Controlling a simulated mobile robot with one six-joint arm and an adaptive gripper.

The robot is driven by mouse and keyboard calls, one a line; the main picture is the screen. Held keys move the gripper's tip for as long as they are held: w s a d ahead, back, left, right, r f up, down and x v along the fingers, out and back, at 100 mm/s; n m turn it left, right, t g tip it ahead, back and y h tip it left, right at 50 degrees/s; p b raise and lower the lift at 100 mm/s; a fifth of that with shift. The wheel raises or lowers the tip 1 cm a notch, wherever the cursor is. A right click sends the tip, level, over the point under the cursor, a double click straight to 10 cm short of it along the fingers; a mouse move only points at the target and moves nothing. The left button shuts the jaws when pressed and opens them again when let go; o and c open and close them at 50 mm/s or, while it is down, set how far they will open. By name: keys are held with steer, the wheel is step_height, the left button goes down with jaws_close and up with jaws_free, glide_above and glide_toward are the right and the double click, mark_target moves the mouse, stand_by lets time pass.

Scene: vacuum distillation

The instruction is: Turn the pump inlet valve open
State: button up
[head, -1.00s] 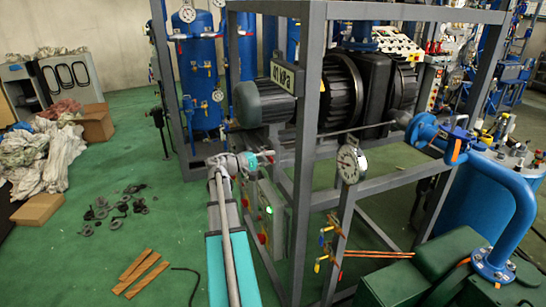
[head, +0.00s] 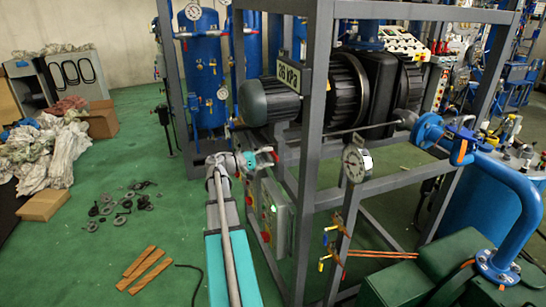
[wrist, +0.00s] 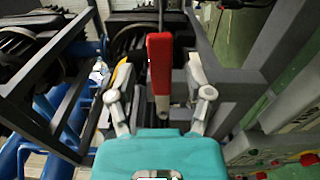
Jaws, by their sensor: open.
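A red lever handle (wrist: 160,65) shows in the wrist view, pointing down the picture between my gripper's two fingers. I take it to be the pump inlet valve's handle. My gripper (wrist: 158,88) is open, with a gap between the handle and each finger. In the head view my gripper (head: 268,157) is at the end of my arm, by the left side of the grey frame, below the pump motor. The valve body is not clear in either view.
The grey frame (head: 312,150) stands just right of my arm, with a pump motor (head: 268,101), a "26 kPa" display (head: 286,74) and a dial gauge (head: 356,162). A control box (head: 275,212) sits below my gripper.

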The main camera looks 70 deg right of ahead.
steer(key=v, duration=1)
stand_by(0.6)
steer(key=w+a+f+n+t+y, duration=0.1)
steer(key=w+a+f+n+t, duration=0.15)
steer(key=w+a+f, duration=0.45)
steer(key=w+a+f+n+t+y, duration=0.1)
steer(key=w+a+f+t+y, duration=0.2)
steer(key=a, duration=0.8)
steer(key=w+a+f+n+t, duration=0.1)
steer(key=w+a+f+t, duration=0.4)
steer(key=a, duration=0.4)
steer(key=w+a+f+n+t+y, duration=0.1)
steer(key=a+y, duration=0.3)
steer(key=a, duration=1.2)
steer(key=a+f+n+t+y, duration=0.2)
steer(key=a+n+y, duration=0.1)
steer(key=a, duration=1.3)
steer(key=shift+w+a+f+y, duration=0.3)
steer(key=shift+w+a+y, duration=0.1)
steer(key=shift+y, duration=0.1)
